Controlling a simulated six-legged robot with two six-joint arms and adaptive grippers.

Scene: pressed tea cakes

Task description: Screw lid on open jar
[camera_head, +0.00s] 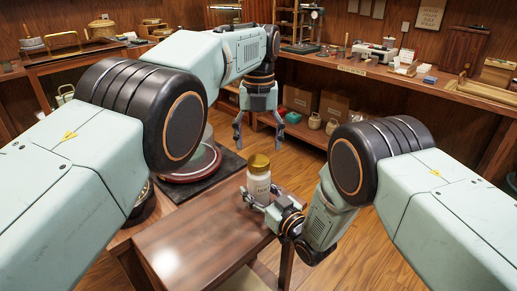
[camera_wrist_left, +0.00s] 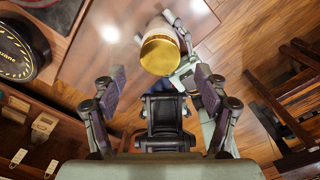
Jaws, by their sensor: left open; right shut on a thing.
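A pale, labelled jar (camera_head: 259,188) stands upright at the right end of the brown table (camera_head: 190,235). A gold lid (camera_head: 258,163) sits on its mouth; I cannot tell how tight it is. My right gripper (camera_head: 262,199) is shut around the jar's lower part. My left gripper (camera_head: 259,142) is open and empty, pointing down, apart from the lid.
A round dark-red disc (camera_head: 190,166) lies on a dark mat left of the jar. A long shelf (camera_head: 440,80) with small goods runs along the back right. Jars and boxes stand below it. Open wooden floor lies behind the table.

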